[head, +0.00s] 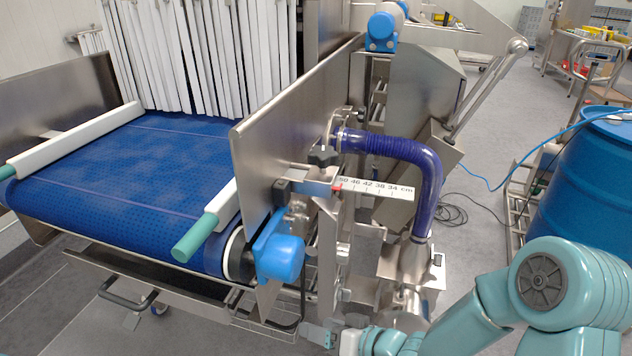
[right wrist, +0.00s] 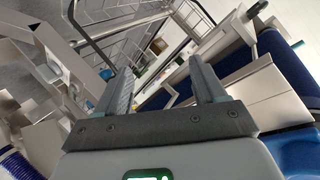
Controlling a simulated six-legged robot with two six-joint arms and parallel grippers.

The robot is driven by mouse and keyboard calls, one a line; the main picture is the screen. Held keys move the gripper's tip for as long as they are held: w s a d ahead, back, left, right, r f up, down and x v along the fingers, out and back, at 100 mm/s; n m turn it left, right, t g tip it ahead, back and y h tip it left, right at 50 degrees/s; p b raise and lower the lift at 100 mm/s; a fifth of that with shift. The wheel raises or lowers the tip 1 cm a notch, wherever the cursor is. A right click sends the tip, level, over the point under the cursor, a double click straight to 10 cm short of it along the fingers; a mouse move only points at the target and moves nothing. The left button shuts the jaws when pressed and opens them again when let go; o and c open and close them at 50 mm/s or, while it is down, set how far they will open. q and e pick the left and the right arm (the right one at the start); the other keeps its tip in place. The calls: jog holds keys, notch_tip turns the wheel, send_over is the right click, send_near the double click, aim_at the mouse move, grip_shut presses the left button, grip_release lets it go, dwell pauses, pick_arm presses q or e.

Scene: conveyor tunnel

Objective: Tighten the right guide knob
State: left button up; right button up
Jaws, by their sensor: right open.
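The right guide knob (head: 322,157) is a dark, lobed knob on the metal bracket of the right guide, just above the white centimetre scale (head: 376,187). A red pointer sits at the scale's left end. My right gripper (head: 316,334) is low at the bottom of the head view, well below the knob and apart from it. In the right wrist view its two grey fingers (right wrist: 161,78) are spread with nothing between them. I cannot make out the knob in that view. My left gripper is not in view.
The steel side plate (head: 295,120) stands left of the knob, beside the blue belt (head: 130,180). A blue hose (head: 400,150) curves close on the knob's right. A blue motor (head: 280,257) sits below. A blue barrel (head: 590,190) stands at right; floor between is mostly open.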

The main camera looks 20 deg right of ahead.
jog(key=d+r+n+t+y+p, duration=0.2)
jog(key=d+r+n+p, duration=0.15)
jog(key=r, duration=1.35)
jog(key=n+t+p, duration=0.2)
jog(key=n+p, duration=0.2)
jog(key=p, duration=0.1)
send_near(316, 147)
pick_arm(q)
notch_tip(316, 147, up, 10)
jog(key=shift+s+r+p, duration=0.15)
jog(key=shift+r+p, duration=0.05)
jog(key=shift+p, duration=0.2)
pick_arm(e)
jog(key=x, duration=1)
jog(key=shift+s+a+f, duration=0.1)
jog(key=shift+a+f, duration=0.05)
jog(key=shift+f, duration=0.1)
